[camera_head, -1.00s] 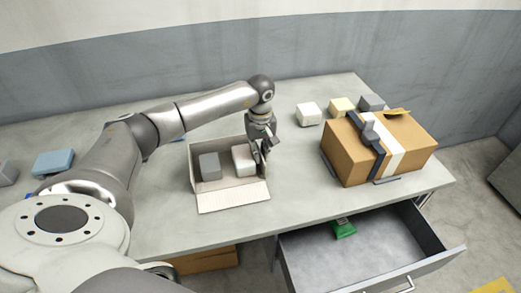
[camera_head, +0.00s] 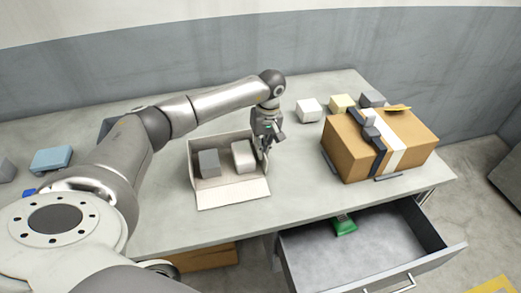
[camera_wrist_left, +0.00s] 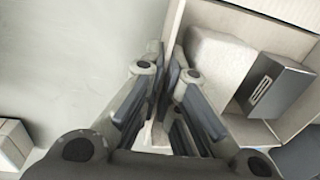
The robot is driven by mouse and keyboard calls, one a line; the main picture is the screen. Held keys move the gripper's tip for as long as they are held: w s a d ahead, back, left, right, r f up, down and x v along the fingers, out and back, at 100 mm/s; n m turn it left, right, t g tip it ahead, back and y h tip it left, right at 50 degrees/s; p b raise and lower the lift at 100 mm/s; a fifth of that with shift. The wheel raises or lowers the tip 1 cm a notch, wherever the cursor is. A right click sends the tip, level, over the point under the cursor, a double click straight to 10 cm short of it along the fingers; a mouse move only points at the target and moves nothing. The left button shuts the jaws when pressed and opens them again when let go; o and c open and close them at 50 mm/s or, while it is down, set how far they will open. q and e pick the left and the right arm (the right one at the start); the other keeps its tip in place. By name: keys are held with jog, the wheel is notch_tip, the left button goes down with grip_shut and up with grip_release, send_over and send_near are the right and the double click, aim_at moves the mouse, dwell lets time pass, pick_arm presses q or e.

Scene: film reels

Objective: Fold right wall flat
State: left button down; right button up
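An open cardboard box (camera_head: 196,184) stands on the table with its front flap lying outward. It holds a grey block (camera_head: 208,163) and a white block (camera_head: 243,157). Its right wall (camera_wrist_left: 174,27) shows as a thin upright edge in the left wrist view. My left gripper (camera_head: 264,146) points down at the box's right end, by this wall. Contact with the wall cannot be told. My right gripper is not in view.
An open drawer (camera_head: 300,250) juts out at the front, with a green item (camera_head: 344,226) inside. A blue block (camera_head: 52,160) lies far left.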

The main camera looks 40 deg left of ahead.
pick_arm(q)
jog(key=w+g+y+b, duration=0.1)
jog(key=b, duration=0.1)
jog(key=d+f+g+y+b, duration=0.1)
jog(key=b, duration=0.2)
jog(key=shift+w+d+g, duration=0.25)
jog(key=shift+w+g, duration=0.15)
jog(key=shift+w+d+g+y+b, duration=0.3)
jog(key=shift+g+y+b, duration=0.5)
jog(key=shift+b, duration=0.7)
